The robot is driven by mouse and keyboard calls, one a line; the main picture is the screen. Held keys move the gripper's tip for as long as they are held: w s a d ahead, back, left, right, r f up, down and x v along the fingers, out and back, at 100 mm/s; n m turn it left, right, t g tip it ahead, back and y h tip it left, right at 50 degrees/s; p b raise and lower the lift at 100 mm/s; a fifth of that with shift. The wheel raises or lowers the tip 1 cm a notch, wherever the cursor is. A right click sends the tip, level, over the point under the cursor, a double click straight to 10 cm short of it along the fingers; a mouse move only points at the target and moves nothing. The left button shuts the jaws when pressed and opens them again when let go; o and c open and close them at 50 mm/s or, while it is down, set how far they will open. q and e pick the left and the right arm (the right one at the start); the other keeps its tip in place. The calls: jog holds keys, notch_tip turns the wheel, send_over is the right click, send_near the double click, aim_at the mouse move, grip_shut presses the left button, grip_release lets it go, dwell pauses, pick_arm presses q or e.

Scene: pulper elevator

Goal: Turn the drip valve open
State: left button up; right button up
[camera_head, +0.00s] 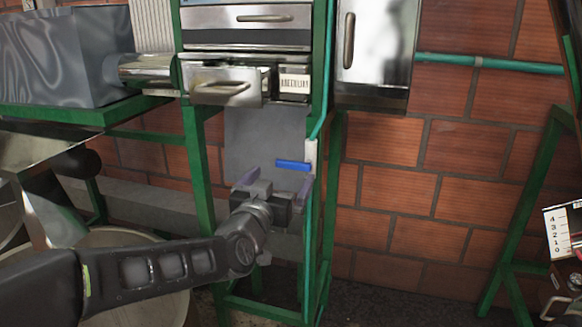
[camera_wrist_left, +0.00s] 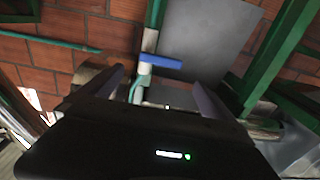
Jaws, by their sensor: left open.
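The drip valve's blue handle (camera_head: 293,165) lies roughly level across a pale vertical pipe on the green frame. It also shows in the left wrist view (camera_wrist_left: 160,62), just beyond the gap between my fingers. My left gripper (camera_head: 277,182) is open and empty, just below and in front of the handle. Its two fingers stand apart on either side in the left wrist view (camera_wrist_left: 158,88). I see no contact between fingers and handle. My right gripper is not in view.
A green metal frame (camera_head: 196,170) stands around the valve, with a grey panel (camera_head: 250,140) behind. Above are a metal drawer (camera_head: 225,86) and a steel cabinet (camera_head: 375,55). A round bin (camera_head: 120,237) is at lower left. The brick wall (camera_head: 400,190) is behind.

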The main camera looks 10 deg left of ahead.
aim_at(292, 163)
pick_arm(q)
jog(key=w, duration=0.7)
jog(key=shift+w+d+f, duration=0.1)
jog(key=shift+w+d, duration=0.15)
jog(key=shift+w, duration=0.15)
jog(key=shift+c, duration=0.4)
jog(key=c, duration=2)
